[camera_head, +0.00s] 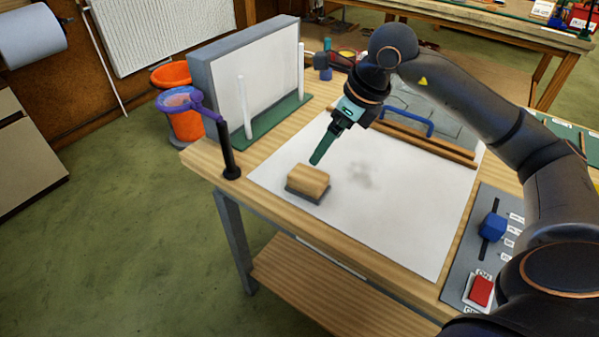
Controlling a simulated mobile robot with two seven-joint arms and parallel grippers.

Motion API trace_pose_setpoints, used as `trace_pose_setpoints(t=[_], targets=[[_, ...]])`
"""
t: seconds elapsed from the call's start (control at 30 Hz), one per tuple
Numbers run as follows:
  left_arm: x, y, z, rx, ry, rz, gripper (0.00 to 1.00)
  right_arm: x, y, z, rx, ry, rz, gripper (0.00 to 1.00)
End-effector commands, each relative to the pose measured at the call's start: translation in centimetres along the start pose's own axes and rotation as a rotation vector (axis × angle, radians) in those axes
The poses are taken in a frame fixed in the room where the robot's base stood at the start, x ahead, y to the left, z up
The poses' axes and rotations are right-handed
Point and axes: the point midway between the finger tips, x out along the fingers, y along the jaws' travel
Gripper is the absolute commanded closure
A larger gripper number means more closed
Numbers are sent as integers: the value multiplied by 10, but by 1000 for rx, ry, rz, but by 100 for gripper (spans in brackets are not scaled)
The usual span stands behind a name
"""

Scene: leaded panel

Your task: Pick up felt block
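The felt block (308,180) is a light wooden block with a dark grey layer underneath. It lies on the white sheet (400,215) near the left front part of the workbench. My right gripper (317,160) comes in from the right, with its dark green fingers pointing down and left. The fingertips appear just above and behind the block, with no clear contact. The fingers overlap from this angle, so their gap is hidden. My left gripper is out of view.
A magnifier on a black stand (229,150) stands left of the block. Behind it is a grey-framed white panel with white posts on a green base (285,113). A control panel with a blue knob (492,227) and red switch (480,290) is at right. The sheet's front is clear.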

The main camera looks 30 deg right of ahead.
Motion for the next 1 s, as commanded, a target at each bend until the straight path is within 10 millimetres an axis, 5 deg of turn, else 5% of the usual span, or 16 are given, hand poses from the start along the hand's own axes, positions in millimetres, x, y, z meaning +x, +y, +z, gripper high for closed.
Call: trace_pose_setpoints(t=[0.3,0.8,1.0], targets=[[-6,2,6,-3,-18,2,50,55,2,0,-1,2,5,0],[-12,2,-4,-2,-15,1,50,110,7,-1,0,2,6,0],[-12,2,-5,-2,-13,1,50,118,7,-1,-2,-1,3,0]])
